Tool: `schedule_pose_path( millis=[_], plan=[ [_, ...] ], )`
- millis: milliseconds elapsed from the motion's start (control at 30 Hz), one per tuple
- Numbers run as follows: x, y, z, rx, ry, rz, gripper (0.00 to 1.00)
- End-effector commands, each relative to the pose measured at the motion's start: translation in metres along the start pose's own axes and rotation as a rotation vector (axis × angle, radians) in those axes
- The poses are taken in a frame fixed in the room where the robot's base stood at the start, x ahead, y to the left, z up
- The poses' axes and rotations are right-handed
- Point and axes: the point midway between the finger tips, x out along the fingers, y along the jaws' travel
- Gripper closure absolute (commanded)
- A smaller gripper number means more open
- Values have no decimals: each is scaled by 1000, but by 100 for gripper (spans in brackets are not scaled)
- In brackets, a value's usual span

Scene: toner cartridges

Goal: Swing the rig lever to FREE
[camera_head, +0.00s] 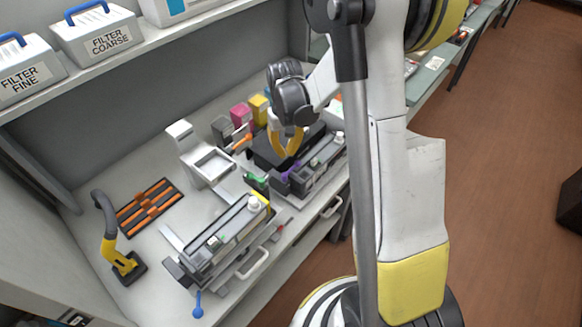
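A rig (225,243), a long grey and black device, lies at the front of the bench. A small lever with a blue knob (198,304) hangs at its lower left corner; I take this as the rig lever. No FREE marking can be read. A small red-tipped part (284,227) sticks out at the rig's right. My gripper (283,155), with curved yellow fingers, points down over a black unit (268,153) at the back right, well away from the blue knob. Its fingertips are too small to tell open from shut.
A black and yellow hand tool (119,255) stands at the left beside an orange-slotted black tray (148,207). A white stand (198,155) is behind the rig. A second grey device (315,167) and coloured cartridges (241,114) are near my gripper. Filter boxes (97,35) sit on a shelf.

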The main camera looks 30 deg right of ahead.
Motion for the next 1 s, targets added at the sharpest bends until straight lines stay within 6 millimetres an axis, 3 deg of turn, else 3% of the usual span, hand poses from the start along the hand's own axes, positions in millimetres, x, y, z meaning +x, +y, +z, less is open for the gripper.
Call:
schedule_pose_path(
  millis=[1000],
  plan=[
    [0,-19,-5,0,0,0,100]
  ],
)
